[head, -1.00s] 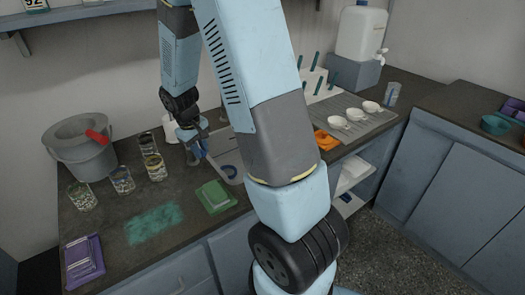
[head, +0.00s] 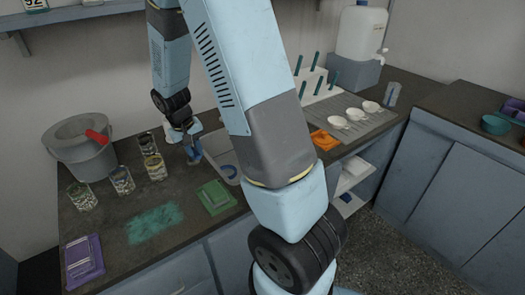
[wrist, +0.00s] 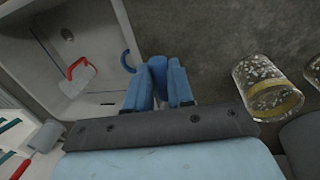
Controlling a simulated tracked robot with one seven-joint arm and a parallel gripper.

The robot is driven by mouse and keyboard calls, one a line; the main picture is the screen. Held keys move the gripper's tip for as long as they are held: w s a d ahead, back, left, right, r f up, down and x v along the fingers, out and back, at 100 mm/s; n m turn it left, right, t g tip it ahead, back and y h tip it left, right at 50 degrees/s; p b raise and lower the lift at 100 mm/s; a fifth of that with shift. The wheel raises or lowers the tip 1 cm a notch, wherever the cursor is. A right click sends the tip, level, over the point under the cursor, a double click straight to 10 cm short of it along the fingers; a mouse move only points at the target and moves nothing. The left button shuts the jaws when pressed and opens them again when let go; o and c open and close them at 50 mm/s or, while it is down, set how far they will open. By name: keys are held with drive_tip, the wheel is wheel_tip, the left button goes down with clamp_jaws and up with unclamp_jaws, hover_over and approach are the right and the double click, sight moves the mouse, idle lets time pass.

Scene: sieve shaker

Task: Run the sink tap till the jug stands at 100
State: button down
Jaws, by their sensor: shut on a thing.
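My gripper (head: 193,158) is over the counter at the left rim of the sink (head: 222,163). In the wrist view its blue fingers (wrist: 159,90) are closed around a narrow blue piece (wrist: 158,66); I cannot tell what it belongs to. In the wrist view the sink (wrist: 85,35) lies to the left of the fingers. In it is a pale item with a red arched part (wrist: 77,67); I cannot tell whether it is the jug or the tap. A blue arc (wrist: 128,62) shows at the sink's edge, also in the head view (head: 228,171). No scale mark or water is readable.
A glass of pebbly grains (wrist: 268,85) stands close to the right of my gripper; several such glasses show in the head view (head: 155,168).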

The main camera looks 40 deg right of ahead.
drive_tip(key=shift+w+a, duration=0.1)
drive_tip(key=shift+a, duration=0.1)
drive_tip(key=c, duration=0.9)
unclamp_jaws()
drive_tip(key=shift+d, duration=0.1)
wheel_tip(320, 180, up, 14)
drive_tip(key=a, duration=0.2)
drive_tip(key=shift+f, duration=0.25)
drive_tip(key=shift+a, duration=0.1)
drive_tip(key=s+d+r+t, duration=0.1)
drive_tip(key=s+r, duration=0.3)
drive_tip(key=s, duration=0.4)
drive_tip(key=s+d+r+t+y, duration=0.1)
drive_tip(key=s+r+t, duration=0.1)
drive_tip(key=s+r, duration=0.3)
drive_tip(key=s+d+r+t, duration=0.1)
drive_tip(key=s+r, duration=0.4)
drive_tip(key=s, duration=0.6)
drive_tip(key=shift+s+t+y, duration=0.15)
drive_tip(key=shift+t+y, duration=0.25)
drive_tip(key=shift+t, duration=0.4)
